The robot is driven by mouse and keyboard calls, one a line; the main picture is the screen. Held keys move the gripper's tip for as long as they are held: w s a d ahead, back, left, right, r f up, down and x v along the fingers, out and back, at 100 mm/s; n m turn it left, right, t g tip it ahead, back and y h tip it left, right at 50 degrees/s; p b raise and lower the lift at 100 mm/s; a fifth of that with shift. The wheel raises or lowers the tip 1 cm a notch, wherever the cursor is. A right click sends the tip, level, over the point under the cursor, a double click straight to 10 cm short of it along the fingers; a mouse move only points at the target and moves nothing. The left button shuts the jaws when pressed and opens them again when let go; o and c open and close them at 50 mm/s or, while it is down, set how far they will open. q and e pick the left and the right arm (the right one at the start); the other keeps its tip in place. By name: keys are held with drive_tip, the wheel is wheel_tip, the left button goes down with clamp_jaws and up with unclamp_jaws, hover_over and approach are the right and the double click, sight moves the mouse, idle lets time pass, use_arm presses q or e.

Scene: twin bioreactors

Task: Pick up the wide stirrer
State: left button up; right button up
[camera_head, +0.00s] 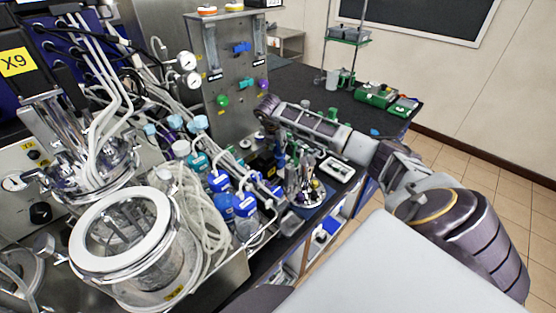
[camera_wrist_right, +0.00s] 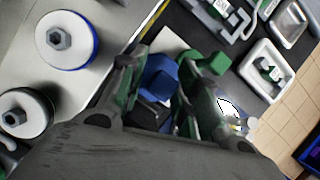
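I cannot single out the wide stirrer for certain. A cluster of upright metal tools (camera_head: 302,180) stands in a round holder (camera_head: 306,211) near the bench's front edge in the head view. My right gripper (camera_head: 280,154) points down just behind and left of this cluster, partly hidden by my wrist. In the right wrist view my right gripper (camera_wrist_right: 168,75) has its green-padded fingers apart, with a blue faceted cap (camera_wrist_right: 158,77) and a black part seen between them. I see no grip on anything. My left gripper is out of view.
Blue-capped bottles (camera_head: 243,205) and coiled tubing (camera_head: 203,218) crowd the left of the tools. A glass vessel (camera_head: 125,240) stands at front left. A white tray (camera_head: 337,168) lies right of the tools. The dark bench top (camera_head: 335,108) has free room behind my arm.

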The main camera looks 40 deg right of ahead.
clamp_jaws()
drive_tip(key=shift+r, duration=0.2)
idle(0.4)
wheel_tip(320, 180, up, 18)
drive_tip(key=b, duration=0.2)
drive_tip(key=shift+f, duration=0.15)
idle(0.5)
idle(0.5)
